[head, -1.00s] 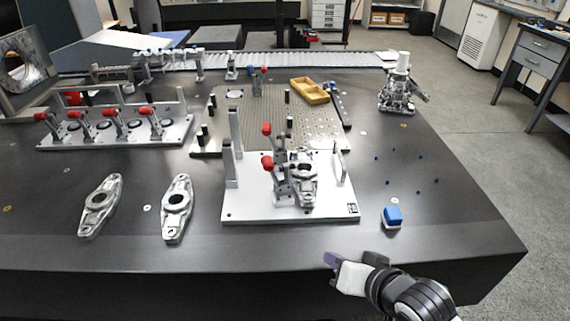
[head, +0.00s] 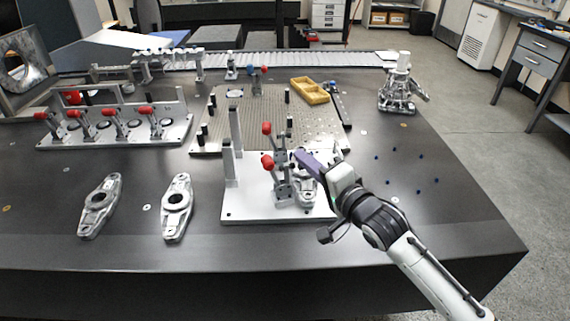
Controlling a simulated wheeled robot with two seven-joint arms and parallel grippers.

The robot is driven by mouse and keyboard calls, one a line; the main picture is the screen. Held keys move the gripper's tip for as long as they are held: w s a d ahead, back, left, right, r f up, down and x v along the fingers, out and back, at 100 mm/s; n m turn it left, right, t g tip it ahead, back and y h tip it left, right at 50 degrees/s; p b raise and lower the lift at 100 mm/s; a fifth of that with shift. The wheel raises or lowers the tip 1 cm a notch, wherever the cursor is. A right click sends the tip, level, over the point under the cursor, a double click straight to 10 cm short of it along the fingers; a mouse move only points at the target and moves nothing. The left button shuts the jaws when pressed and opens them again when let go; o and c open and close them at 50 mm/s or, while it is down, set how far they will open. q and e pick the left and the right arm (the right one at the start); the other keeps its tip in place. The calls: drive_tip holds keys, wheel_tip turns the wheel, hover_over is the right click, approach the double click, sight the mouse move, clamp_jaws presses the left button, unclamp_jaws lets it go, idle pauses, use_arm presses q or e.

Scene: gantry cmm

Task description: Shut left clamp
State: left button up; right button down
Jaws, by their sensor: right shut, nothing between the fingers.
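A white fixture plate (head: 240,205) near the table's middle carries toggle clamps with red handles. One red handle (head: 267,128) stands higher and farther back; the other red handle (head: 267,162) is nearer and lower. Both stick up; which of them is the left clamp I cannot tell. A metal casting (head: 304,190) sits on the plate just right of the clamps. My right gripper (head: 303,157) is shut and empty, reaching in from the right above the casting, a little right of the nearer handle. It hides part of the casting and the plate's right side. My left gripper is not in view.
Two loose castings (head: 100,205) (head: 177,207) lie on the dark table left of the plate. A row of red-handled clamps (head: 120,118) stands at the back left. A perforated plate (head: 225,125) with a yellow tray (head: 309,91) lies behind.

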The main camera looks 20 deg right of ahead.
sight(273, 171)
drive_tip(key=shift+w+a+f, duration=0.25)
drive_tip(key=shift+w+a, duration=0.1)
drive_tip(key=shift+a, duration=0.35)
drive_tip(key=shift+w+a+f, duration=0.2)
drive_tip(key=shift+w+a, duration=0.1)
drive_tip(key=shift+a, duration=0.45)
drive_tip(key=shift+w+a+f, duration=0.25)
drive_tip(key=shift+w+a, duration=0.1)
drive_tip(key=shift+a, duration=0.35)
